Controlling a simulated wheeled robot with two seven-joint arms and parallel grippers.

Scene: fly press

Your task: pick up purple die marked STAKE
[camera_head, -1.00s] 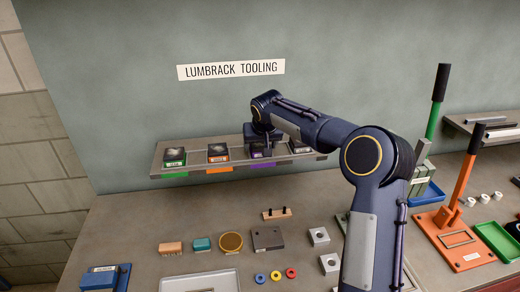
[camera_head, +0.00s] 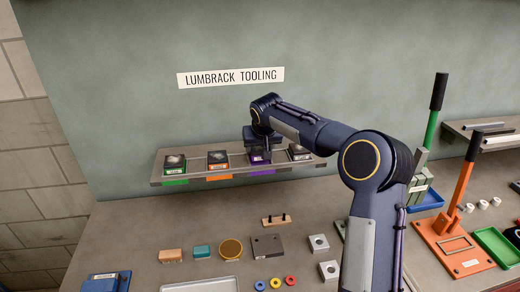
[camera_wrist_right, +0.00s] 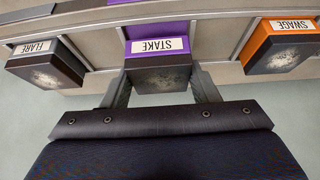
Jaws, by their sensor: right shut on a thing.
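The purple die marked STAKE (camera_wrist_right: 158,65) shows in the right wrist view, its white label upside down and a dark block below the purple part. My right gripper (camera_wrist_right: 165,88) is shut on it, one finger along each side. In the head view the purple die (camera_head: 258,157) is at the wall shelf, under my right gripper (camera_head: 262,147), which partly hides it. I cannot tell whether the die touches the shelf. My left gripper is not in view.
The orange SWAGE die (camera_wrist_right: 280,45) and the FLARE die (camera_wrist_right: 45,62) flank it. A green-marked die (camera_head: 174,164) sits at the left of the shelf (camera_head: 200,177). Small parts lie on the bench below. An orange press (camera_head: 455,225) stands right of my arm.

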